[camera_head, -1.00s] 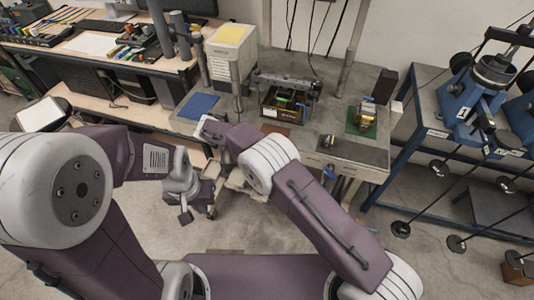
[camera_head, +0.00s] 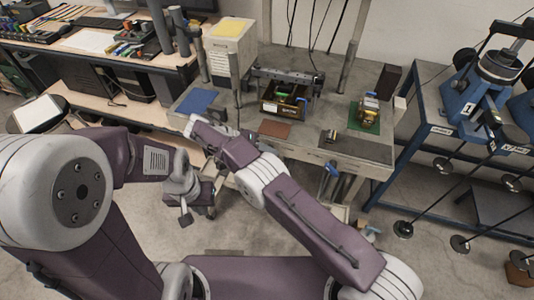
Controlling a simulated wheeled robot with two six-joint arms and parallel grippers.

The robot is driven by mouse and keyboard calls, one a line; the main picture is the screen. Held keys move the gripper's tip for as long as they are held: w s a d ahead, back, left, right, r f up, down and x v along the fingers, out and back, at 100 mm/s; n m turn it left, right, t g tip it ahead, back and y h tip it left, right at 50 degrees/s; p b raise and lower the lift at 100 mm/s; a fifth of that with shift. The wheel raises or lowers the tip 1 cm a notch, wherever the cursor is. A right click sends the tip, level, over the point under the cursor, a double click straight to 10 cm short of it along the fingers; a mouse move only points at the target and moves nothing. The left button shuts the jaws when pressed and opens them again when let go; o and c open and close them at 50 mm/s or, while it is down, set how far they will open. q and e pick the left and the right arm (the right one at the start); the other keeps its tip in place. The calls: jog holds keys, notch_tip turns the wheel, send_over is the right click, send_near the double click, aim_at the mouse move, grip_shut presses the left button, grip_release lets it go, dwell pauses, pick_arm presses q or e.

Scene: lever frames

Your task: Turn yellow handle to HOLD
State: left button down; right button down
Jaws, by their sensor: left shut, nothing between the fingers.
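I cannot make out a yellow handle or a HOLD mark for certain. A small device with yellowish parts (camera_head: 369,107) stands on a green mat on the grey bench. Blue lever frames (camera_head: 468,101) with black-knobbed rods and white labels stand at the right; the labels are too small to read. My left gripper (camera_head: 186,217) hangs low left of centre, in front of the bench, shut and empty, well away from both. The end of my right arm (camera_head: 194,126) points left near the bench's left front; its fingers cannot be told apart.
The grey bench (camera_head: 352,147) also carries an open dark box (camera_head: 284,106), a blue mat (camera_head: 197,101), a brown mat (camera_head: 274,129) and a drawer unit with yellow paper (camera_head: 231,50). A cluttered wooden desk (camera_head: 70,52) is at the left. Some floor is clear in front.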

dwell(0.6)
jog(key=c, duration=1.4)
grip_release()
